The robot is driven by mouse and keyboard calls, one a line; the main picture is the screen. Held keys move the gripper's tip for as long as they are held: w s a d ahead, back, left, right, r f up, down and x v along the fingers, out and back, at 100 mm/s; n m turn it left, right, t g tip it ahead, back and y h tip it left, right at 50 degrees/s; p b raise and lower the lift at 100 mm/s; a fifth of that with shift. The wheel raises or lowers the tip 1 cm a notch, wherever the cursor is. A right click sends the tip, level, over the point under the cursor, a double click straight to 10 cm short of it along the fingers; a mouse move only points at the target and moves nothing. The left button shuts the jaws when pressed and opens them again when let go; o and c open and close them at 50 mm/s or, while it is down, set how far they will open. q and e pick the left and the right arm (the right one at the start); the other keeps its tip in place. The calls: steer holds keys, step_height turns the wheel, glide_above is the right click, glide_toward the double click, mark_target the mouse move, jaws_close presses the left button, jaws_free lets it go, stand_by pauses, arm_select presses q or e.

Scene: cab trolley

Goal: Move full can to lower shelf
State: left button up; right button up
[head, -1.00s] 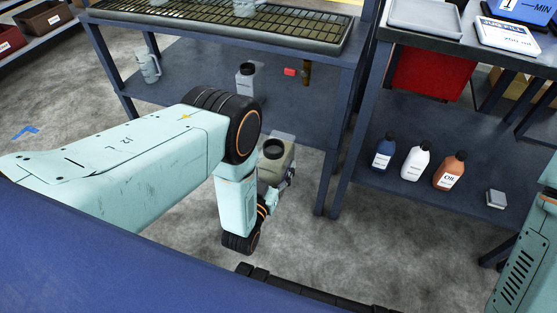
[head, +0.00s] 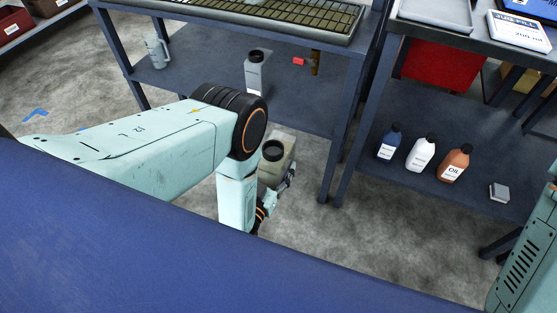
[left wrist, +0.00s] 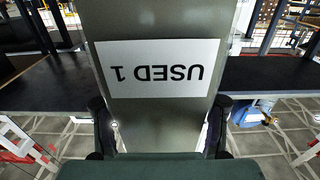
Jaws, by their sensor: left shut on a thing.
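My left gripper (head: 284,181) is shut on a grey-olive can (head: 275,166) with a dark round cap. The can is held upright, in front of the lower shelf (head: 205,62) of the blue frame and apart from it. In the left wrist view the can (left wrist: 155,120) fills the middle, between the fingers, with a white label reading "USED 1" upside down. The arm hides part of the gripper in the head view. My right gripper is out of view.
A grey jug (head: 156,54), a small red object (head: 299,61) and a brown object (head: 316,62) are at the lower shelf. A mesh-topped tray (head: 250,18) lies above. Blue, white and orange bottles (head: 454,164) stand on the right-hand shelf. A frame leg (head: 332,160) rises right of the held can.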

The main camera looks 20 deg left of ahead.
mark_target(281, 146)
arm_select(q)
steer(key=shift+s+r+p, duration=0.1)
steer(key=shift+s+p, duration=0.35)
steer(key=shift+s, duration=1)
steer(key=r, duration=0.3)
steer(key=w+d+r, duration=0.1)
steer(key=r, duration=0.3)
steer(key=w+r, duration=0.1)
steer(key=r, duration=0.3)
steer(key=shift+w+d+p, duration=0.1)
steer(key=shift+d+p, duration=0.15)
steer(key=shift+p, duration=0.1)
step_height(281, 146, up, 13)
steer(key=s+a+y, duration=0.1)
steer(key=s, duration=0.1)
steer(key=shift+a+n, duration=0.3)
steer(key=shift+a, duration=0.05)
steer(key=shift+w+f+p, duration=0.1)
steer(key=shift+f+p, duration=0.05)
steer(key=shift+p, duration=0.15)
